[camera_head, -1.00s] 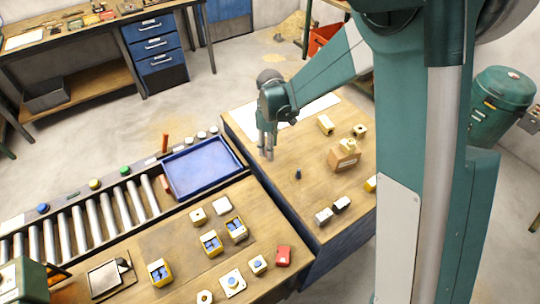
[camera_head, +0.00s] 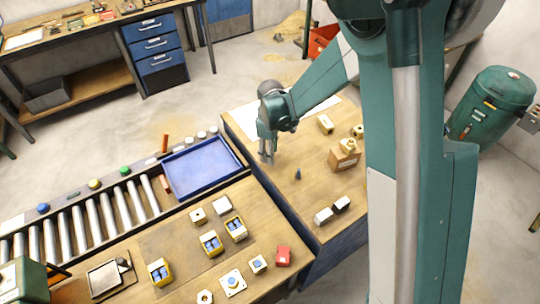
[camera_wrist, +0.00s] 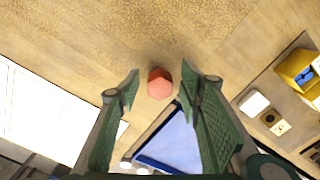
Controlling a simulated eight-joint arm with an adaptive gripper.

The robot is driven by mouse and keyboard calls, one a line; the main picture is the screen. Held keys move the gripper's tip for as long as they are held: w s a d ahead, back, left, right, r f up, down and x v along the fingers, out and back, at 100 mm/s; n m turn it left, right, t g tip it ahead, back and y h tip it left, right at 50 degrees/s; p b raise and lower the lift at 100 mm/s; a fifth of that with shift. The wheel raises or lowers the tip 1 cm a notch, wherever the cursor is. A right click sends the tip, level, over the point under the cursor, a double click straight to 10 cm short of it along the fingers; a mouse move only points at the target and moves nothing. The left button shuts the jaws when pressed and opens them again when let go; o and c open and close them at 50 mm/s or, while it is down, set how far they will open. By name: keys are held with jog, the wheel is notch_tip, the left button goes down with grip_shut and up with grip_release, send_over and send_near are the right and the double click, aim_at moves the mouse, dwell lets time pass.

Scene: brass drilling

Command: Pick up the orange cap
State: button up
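The orange cap (camera_wrist: 160,83) shows in the wrist view as a small faceted orange-red piece between and just beyond my fingertips, against the wooden tabletop. I cannot make it out in the head view, where my gripper may hide it. My gripper (camera_head: 267,158) points down over the left part of the right-hand wooden table in the head view. In the wrist view my gripper (camera_wrist: 160,80) is open, with one finger on each side of the cap and nothing held.
A blue tray (camera_head: 181,194) lies left of this table (camera_head: 315,210), by the roller conveyor.

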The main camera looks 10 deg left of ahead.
jog(key=c, duration=0.9)
jog(key=shift+r, duration=0.2)
jog(key=shift+r, duration=4.8)
